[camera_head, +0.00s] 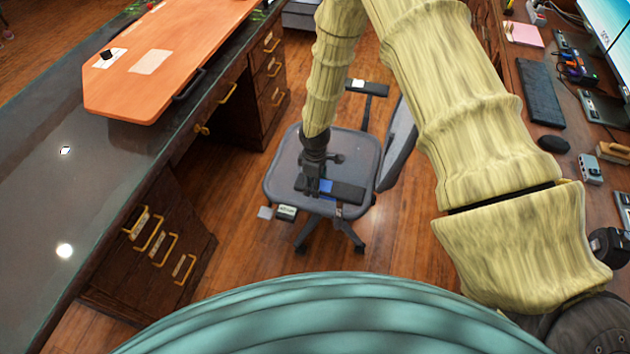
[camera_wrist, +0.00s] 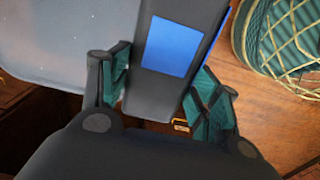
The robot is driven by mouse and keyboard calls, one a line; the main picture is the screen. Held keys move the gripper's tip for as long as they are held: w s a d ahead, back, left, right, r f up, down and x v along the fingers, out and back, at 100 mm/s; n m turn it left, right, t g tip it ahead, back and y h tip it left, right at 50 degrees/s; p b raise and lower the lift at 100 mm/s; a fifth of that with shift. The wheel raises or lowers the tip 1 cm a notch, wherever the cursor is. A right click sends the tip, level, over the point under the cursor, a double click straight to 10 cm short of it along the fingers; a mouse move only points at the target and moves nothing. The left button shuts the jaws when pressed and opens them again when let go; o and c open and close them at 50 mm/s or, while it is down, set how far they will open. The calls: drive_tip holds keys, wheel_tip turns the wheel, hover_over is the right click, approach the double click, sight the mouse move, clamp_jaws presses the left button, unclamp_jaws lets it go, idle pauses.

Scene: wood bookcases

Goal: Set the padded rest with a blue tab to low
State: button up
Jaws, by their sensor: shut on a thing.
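The padded rest with a blue tab (camera_head: 348,193) is a dark armrest on the near side of a grey office chair (camera_head: 285,165). Its blue tab (camera_wrist: 173,47) shows clearly in the wrist view, on top of the dark pad (camera_wrist: 199,14). My gripper (camera_head: 318,184) reaches down onto this rest from above. In the wrist view my gripper's teal-lined fingers (camera_wrist: 160,95) stand on either side of the rest's end, shut on it. The post under the rest is mostly hidden. A second armrest (camera_head: 367,88) with a white tab stands on the chair's far side.
A dark desk with drawers (camera_head: 155,235) stands left, with an orange board (camera_head: 165,60) on top. A second desk (camera_head: 560,150) at right holds a keyboard (camera_head: 540,92) and other items. The chair's backrest (camera_head: 398,140) is on its right. Wood floor (camera_head: 235,240) is open between.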

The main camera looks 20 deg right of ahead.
wheel_tip(320, 180, down, 6)
drive_tip(key=b, duration=0.2)
drive_tip(key=shift+r+b, duration=0.25)
drive_tip(key=shift+b, duration=0.05)
drive_tip(key=o, duration=1.5)
drive_tip(key=shift+c, duration=0.2)
drive_tip(key=shift+r, duration=6.05)
